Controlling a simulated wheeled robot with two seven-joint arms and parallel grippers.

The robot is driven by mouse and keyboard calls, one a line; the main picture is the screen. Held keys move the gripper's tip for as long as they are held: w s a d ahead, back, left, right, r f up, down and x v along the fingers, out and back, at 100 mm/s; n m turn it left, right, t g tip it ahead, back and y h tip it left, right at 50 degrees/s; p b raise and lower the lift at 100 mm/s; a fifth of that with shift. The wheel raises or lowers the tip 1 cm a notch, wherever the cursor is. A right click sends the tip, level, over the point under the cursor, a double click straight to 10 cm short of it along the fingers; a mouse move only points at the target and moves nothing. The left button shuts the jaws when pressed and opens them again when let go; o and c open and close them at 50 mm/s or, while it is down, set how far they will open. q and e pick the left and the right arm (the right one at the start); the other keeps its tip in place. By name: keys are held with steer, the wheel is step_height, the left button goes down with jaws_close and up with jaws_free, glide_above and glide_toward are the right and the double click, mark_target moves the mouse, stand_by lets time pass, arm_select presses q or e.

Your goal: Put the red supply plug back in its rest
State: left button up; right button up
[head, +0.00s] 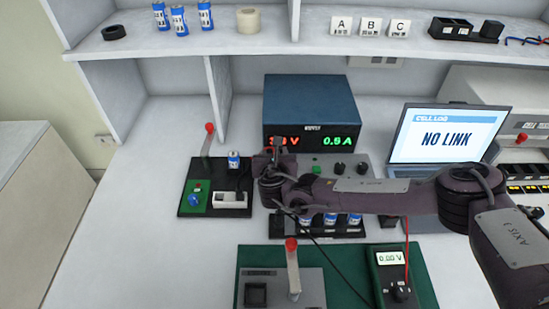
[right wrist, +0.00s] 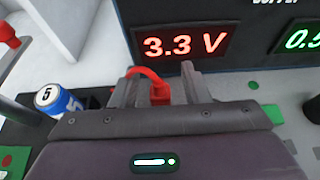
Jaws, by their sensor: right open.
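The red supply plug (right wrist: 160,93) shows in the right wrist view, with a red lead looping from it to the left. It sits between the two fingers of my right gripper (right wrist: 157,88), which are open with a finger on each side of it. In the head view my right gripper (head: 277,145) is in front of the blue power supply (head: 310,97) and hides the plug. The supply's display reads 3.3 V in the right wrist view (right wrist: 185,45). I cannot make out the plug's rest or what the plug's lower end sits in. My left gripper is not in view.
A black board (head: 187,212) with a lever and a cell stands left of my gripper. A rack of blue cells (head: 330,219) is below my forearm. A laptop (head: 447,137) reading NO LINK is at right. A green mat (head: 250,262) with a meter (head: 389,270) lies in front.

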jaws_close()
steer(key=shift+r, duration=0.1)
stand_by(0.3)
